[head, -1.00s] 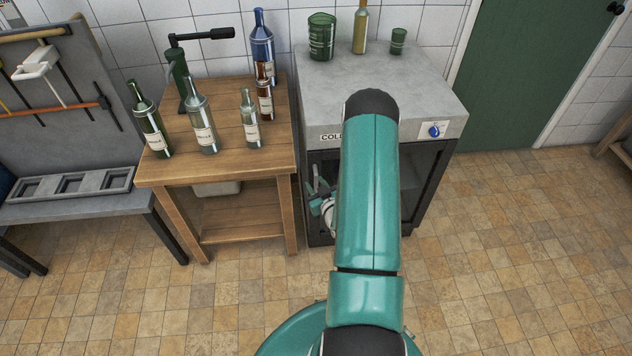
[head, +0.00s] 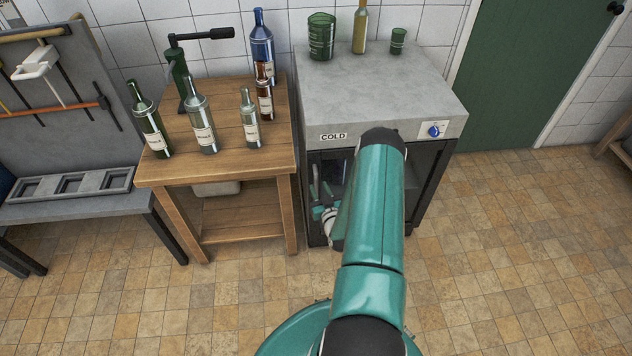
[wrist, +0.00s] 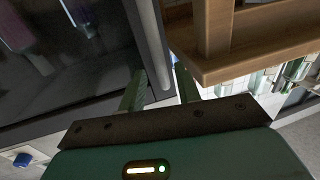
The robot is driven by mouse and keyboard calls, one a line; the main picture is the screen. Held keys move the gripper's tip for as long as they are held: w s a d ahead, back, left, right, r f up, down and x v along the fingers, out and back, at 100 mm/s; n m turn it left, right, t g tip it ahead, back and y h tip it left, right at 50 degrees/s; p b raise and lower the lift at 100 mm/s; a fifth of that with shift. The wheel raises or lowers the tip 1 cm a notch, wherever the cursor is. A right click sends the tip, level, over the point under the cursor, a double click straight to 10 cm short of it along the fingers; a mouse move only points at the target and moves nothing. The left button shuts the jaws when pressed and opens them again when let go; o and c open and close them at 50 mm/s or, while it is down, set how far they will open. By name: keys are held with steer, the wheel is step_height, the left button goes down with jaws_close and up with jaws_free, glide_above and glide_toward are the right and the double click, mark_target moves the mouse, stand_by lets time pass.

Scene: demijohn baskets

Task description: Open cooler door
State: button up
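The cooler (head: 360,85) is a grey box marked COLD, with a dark-framed glass door (head: 428,190) at its front. The door looks closed, but my arm covers much of it. My gripper (head: 318,200) is low at the door's left side in the head view, partly hidden by my arm. In the wrist view, my gripper's two green fingers (wrist: 161,88) are spread apart. A grey upright bar (wrist: 152,45) beside the dark glass runs down between them. A gap shows between the bar and the right finger. Contact at the left finger is unclear.
A wooden table (head: 240,160) with several bottles stands close to the cooler's left side. A blue knob (head: 434,130) is at its front right. Glass items stand on the cooler top. The tiled floor to the right (head: 520,240) is clear.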

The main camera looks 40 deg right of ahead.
mark_target(317, 183)
steer(key=shift+x, duration=2.1)
jaws_close()
